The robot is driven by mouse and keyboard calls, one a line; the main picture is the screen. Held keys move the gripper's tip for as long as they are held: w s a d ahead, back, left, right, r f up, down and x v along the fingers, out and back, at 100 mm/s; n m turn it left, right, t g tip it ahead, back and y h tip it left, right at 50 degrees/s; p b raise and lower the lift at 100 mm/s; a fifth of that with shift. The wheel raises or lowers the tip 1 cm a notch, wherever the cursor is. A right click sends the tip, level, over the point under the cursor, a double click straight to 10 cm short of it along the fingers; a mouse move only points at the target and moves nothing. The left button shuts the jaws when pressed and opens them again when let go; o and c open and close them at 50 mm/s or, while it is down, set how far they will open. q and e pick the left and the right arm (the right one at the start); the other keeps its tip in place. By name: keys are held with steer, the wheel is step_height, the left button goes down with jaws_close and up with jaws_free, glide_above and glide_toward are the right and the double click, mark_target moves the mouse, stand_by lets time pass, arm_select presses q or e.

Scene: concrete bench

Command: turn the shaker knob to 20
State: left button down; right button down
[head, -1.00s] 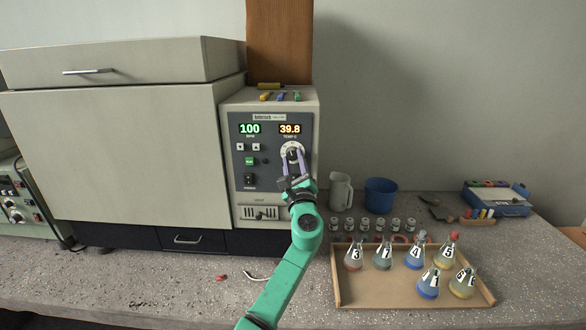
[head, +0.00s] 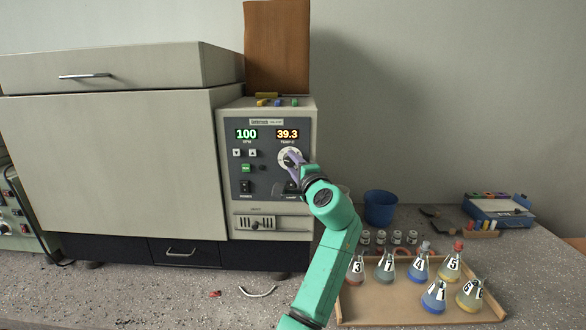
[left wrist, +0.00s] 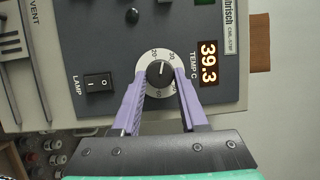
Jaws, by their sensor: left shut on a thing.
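The shaker knob (left wrist: 161,70) is dark and round, with a white numbered dial ring around it. It sits on the grey control panel of the shaker (head: 268,181), under the orange temperature display (head: 287,134), which reads 39.3. My left gripper (head: 291,160) has its purple fingers at the knob, one on either side, and is shut on it. In the left wrist view the fingers (left wrist: 160,82) cover parts of the dial's sides, and the exact pointer setting is hard to read. The green display (head: 246,134) reads 100. My right gripper is not in view.
A wooden tray (head: 350,315) with several numbered flasks lies right of my left arm. Behind it are small vials, a blue cup (head: 380,207) and a blue box (head: 497,211). A lamp switch (left wrist: 98,82) sits near the knob. The bench front left of my arm is mostly clear.

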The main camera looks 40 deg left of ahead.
arm_select(q)
steer(key=n, duration=0.1)
steer(key=n+h, duration=0.1)
steer(key=n, duration=0.1)
steer(key=n+h, duration=0.1)
steer(key=shift+r+n+g+p, duration=0.25)
steer(key=shift+n+g+p, duration=0.05)
steer(key=shift+g, duration=0.1)
stand_by(0.4)
steer(key=shift+c, duration=2.2)
jaws_free()
steer(key=b+v, duration=0.4)
steer(key=v, duration=1)
steer(key=shift+s+d, duration=0.2)
